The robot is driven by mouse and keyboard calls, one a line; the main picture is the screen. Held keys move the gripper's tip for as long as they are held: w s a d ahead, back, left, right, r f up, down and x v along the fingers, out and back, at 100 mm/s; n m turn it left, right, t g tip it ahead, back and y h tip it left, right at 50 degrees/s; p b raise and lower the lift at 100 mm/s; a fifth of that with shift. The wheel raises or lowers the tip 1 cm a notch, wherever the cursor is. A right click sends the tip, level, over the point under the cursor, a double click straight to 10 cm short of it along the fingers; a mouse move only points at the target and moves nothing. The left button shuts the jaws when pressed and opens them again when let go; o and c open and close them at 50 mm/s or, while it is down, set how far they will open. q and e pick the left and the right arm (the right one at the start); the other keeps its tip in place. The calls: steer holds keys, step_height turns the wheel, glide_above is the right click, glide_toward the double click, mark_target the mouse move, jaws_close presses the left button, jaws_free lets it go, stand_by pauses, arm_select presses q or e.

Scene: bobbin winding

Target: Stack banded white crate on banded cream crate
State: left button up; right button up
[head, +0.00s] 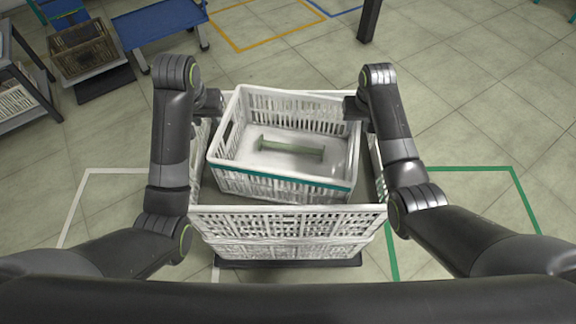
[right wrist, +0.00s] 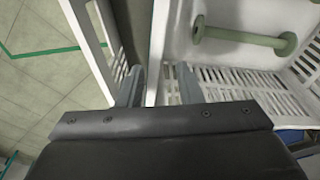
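A white slatted crate (head: 236,182) with a teal band along its front rim sits slightly turned within larger pale slatted walls. A green bobbin (head: 290,149) lies on its floor; it also shows in the right wrist view (right wrist: 240,36). The larger pale slatted container (head: 290,222) surrounds it. I cannot tell a separate banded cream crate. My left gripper (head: 214,104) is at the white crate's back left side, its fingers unclear. My right gripper (head: 352,107) is at the back right. In the right wrist view its fingers (right wrist: 160,86) stand apart, straddling the crate's wall.
The container stands on a dark base (head: 290,262). Green floor tape (head: 392,260) and white tape (head: 75,205) mark the floor. A blue cart (head: 160,25), a brown crate (head: 85,50) and a grey shelf (head: 25,100) stand at the upper left. The floor to the right is clear.

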step_height(320, 180, up, 10)
steer(key=s, duration=0.1)
steer(key=shift+s, duration=0.2)
stand_by(0.5)
